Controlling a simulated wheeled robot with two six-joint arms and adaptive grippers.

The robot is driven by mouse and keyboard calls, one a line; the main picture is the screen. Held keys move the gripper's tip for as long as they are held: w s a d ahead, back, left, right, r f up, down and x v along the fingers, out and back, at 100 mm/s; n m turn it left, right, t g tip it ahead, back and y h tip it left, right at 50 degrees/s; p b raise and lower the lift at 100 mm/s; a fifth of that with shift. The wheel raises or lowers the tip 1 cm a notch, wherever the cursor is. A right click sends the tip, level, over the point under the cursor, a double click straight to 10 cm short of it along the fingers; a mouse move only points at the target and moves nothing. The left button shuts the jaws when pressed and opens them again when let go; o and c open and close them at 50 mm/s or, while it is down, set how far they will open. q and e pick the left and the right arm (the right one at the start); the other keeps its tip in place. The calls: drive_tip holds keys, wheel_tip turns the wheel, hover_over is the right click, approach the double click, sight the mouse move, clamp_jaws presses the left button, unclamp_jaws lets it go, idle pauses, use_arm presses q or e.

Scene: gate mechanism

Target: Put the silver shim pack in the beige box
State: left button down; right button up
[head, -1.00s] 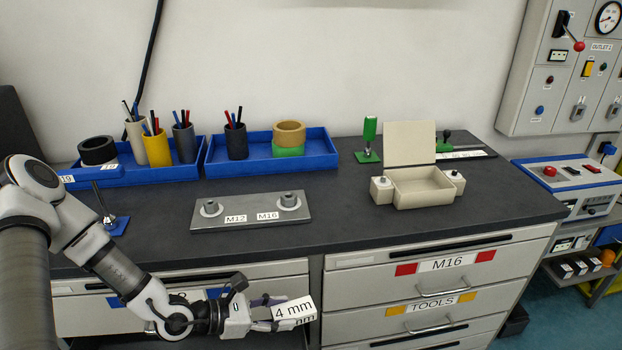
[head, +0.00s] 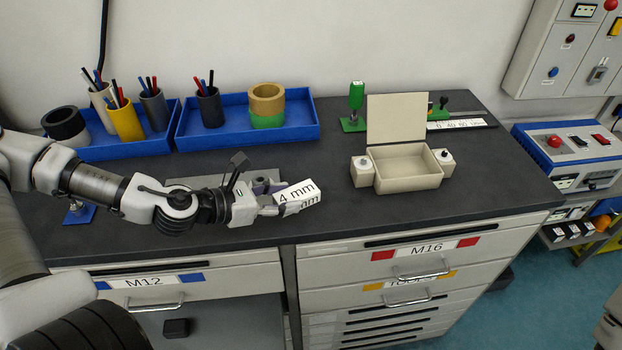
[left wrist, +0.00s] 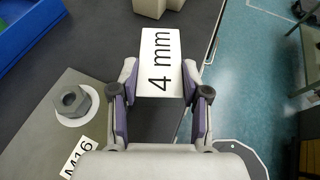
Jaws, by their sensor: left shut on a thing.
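The shim pack (head: 297,191) is a small block with a white face marked "4 mm". My left gripper (head: 279,201) is shut on it and holds it above the bench, in front of the grey plate. In the left wrist view the pack (left wrist: 161,60) sits between the two fingertips (left wrist: 160,88), its label facing the camera. The beige box (head: 410,182) stands on the bench to the right of the pack, lid raised at the back and inside bare. Its edge shows at the top of the left wrist view (left wrist: 150,8). My right gripper is not in view.
A grey plate (left wrist: 52,110) with a nut and an M16 label lies beside my left gripper. Blue trays (head: 300,130) with pen cups and rolls stand at the back. Dark bench top (head: 330,180) is clear between pack and box.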

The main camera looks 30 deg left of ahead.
sight(300, 185)
use_arm(q)
drive_tip(key=b, duration=0.2)
drive_tip(key=f+b, duration=0.1)
drive_tip(key=b, duration=0.1)
drive_tip(key=shift+w+d+b, duration=0.1)
drive_tip(key=shift+w+b, duration=0.15)
drive_tip(key=shift+b, duration=0.1)
drive_tip(key=b, duration=0.1)
drive_tip(key=w+b, duration=0.1)
drive_tip(key=shift+w+f+b, duration=0.25)
drive_tip(key=shift+w+b, duration=0.05)
drive_tip(key=w+b, duration=0.1)
drive_tip(key=w, duration=0.2)
drive_tip(key=shift+w+d, duration=0.1)
drive_tip(key=shift+w, duration=0.3)
drive_tip(key=w, duration=0.3)
drive_tip(key=w+r+p, duration=0.1)
drive_tip(key=shift+w+d, duration=0.35)
drive_tip(key=w, duration=0.3)
drive_tip(key=shift+d+f+p, duration=0.15)
drive_tip(key=shift+f+p, duration=0.15)
drive_tip(key=shift+f, duration=0.05)
wheel_tip(300, 185, down, 3)
drive_tip(key=shift+s+f+p, duration=0.1)
drive_tip(key=shift+f+p, duration=0.05)
drive_tip(key=shift+p, duration=0.4)
drive_tip(key=shift+f, duration=0.1)
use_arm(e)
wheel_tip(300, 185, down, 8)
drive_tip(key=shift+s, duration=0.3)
